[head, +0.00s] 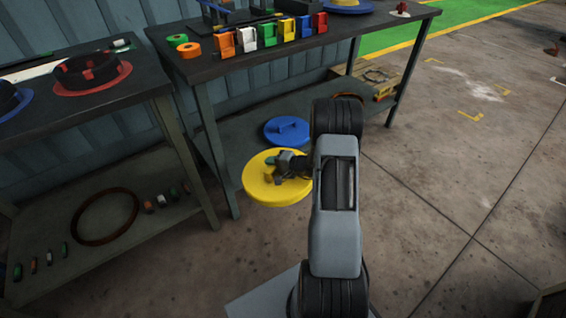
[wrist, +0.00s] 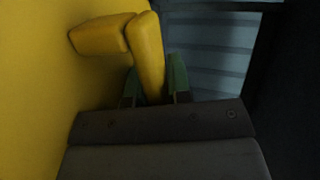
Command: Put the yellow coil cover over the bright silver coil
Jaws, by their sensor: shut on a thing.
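The yellow coil cover (head: 262,192) is a round disc with a handle on its face. It hangs off the floor in front of the right bench's lower shelf. My gripper (head: 277,168) is shut on its handle. In the wrist view the green fingertips (wrist: 153,88) sit on both sides of the yellow handle (wrist: 148,48), and the cover's flat face (wrist: 40,90) fills the left side. I cannot make out a bright silver coil in either view.
A blue cover (head: 286,130) lies on the right bench's lower shelf, behind the yellow one. Bench legs (head: 212,150) stand close to the left. Several coloured holders line the right bench top (head: 175,62). Floor at right is clear.

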